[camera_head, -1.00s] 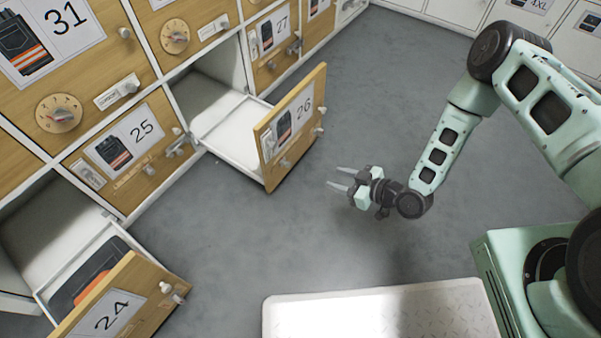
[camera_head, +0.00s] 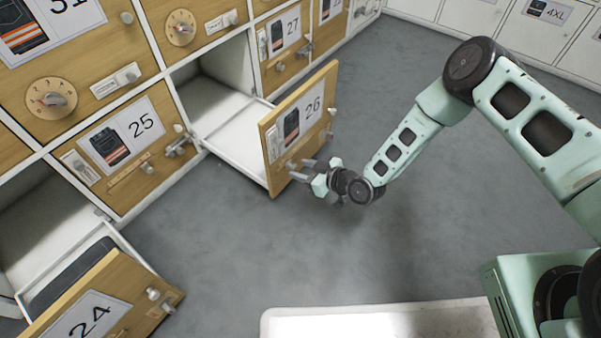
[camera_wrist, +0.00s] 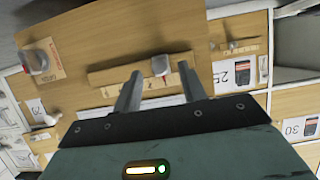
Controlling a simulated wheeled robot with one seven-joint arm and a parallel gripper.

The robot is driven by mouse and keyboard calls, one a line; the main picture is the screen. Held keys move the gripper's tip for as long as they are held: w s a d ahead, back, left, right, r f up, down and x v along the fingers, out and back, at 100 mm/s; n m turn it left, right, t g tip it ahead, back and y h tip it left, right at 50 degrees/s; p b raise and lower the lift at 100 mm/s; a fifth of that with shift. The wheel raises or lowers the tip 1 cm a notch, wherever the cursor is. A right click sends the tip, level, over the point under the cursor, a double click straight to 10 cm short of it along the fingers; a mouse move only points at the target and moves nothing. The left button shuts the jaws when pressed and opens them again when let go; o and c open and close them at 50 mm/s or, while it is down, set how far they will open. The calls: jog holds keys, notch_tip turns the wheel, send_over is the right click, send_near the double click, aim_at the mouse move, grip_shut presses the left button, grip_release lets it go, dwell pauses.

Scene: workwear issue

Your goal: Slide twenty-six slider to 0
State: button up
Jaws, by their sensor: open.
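The pulled-out drawer 26 has a wooden front (camera_head: 318,98) with a "26" label and a workwear picture. In the wrist view this front (camera_wrist: 110,35) fills the upper part, seen close and turned. My gripper (camera_head: 299,170) is open at the lower edge of the front. In the wrist view its two fingers (camera_wrist: 159,73) stand apart, with the knob showing between their tips. Contact cannot be told. The scale marks are too small to read.
Drawer 24 (camera_head: 95,310) stands open at the lower left. Closed front 25 (camera_head: 125,140) is left of drawer 26. Grey floor (camera_head: 420,215) is clear around my arm.

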aim_at(281, 171)
jog(key=shift+w+a+f, duration=0.25)
jog(key=shift+w+a, duration=0.15)
jog(key=shift+a, duration=0.1)
grip_shut()
jog(key=shift+s+a+r+p, duration=0.15)
jog(key=shift+s+a+p, duration=0.75)
jog(key=shift+s, duration=0.45)
grip_release()
